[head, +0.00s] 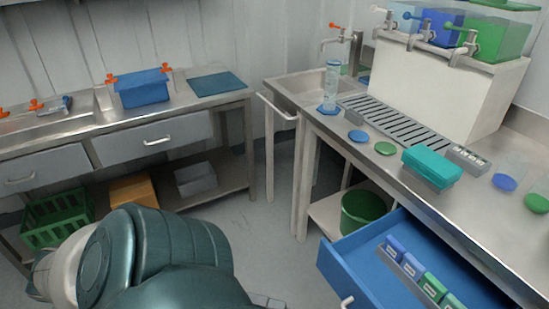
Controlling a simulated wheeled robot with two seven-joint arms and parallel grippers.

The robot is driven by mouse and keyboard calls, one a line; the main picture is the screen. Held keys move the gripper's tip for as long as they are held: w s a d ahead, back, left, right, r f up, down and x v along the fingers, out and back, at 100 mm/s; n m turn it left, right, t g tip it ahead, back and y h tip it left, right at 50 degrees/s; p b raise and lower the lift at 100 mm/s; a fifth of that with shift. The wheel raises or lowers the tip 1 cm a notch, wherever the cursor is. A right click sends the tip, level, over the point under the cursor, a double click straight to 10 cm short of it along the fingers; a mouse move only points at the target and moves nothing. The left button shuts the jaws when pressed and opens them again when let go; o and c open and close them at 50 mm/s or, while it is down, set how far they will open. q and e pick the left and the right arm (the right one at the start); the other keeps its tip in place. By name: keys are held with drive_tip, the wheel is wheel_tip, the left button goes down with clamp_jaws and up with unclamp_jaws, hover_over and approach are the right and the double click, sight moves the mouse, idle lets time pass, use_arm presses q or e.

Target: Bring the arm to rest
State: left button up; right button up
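A bulky teal link of my own arm (165,262) fills the bottom left of the head view, with a pale joint at its left end. It is in front of the floor and hides part of the left bench's lower shelf. Neither gripper can be made out. A small grey part (268,301) shows at the bottom edge beside the link, too cut off to identify. The right arm does not show.
A steel bench (60,135) at left carries a blue box (142,88). The right counter (470,195) holds a clear cylinder (331,85), a teal box (432,166) and a tap stand (440,88). A blue drawer (365,270) stands open. Floor between is clear.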

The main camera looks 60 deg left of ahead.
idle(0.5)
use_arm(q)
drive_tip(key=w+f+n+y+p, duration=0.1)
drive_tip(key=w+f+n+y, duration=0.35)
drive_tip(key=f+n, duration=0.45)
drive_tip(key=w+f+n+y, duration=0.3)
drive_tip(key=f+n+y, duration=0.3)
drive_tip(key=f, duration=0.5)
drive_tip(key=s+d+f+n+g+y, duration=0.1)
drive_tip(key=s+d+f+n+g, duration=0.1)
drive_tip(key=d+f+n+g, duration=0.2)
drive_tip(key=s+d+f+n+g+y, duration=0.1)
drive_tip(key=s+d+f+n+g, duration=0.2)
drive_tip(key=d+f+n, duration=0.4)
drive_tip(key=shift+d+f+n+g+y+p, duration=0.45)
drive_tip(key=shift+d+f, duration=1.75)
drive_tip(key=shift+f, duration=0.8)
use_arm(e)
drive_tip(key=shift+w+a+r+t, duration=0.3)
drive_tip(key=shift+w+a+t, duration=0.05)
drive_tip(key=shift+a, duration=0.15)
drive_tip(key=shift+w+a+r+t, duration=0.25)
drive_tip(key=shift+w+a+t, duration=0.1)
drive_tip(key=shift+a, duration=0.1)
use_arm(q)
drive_tip(key=shift+a, duration=0.1)
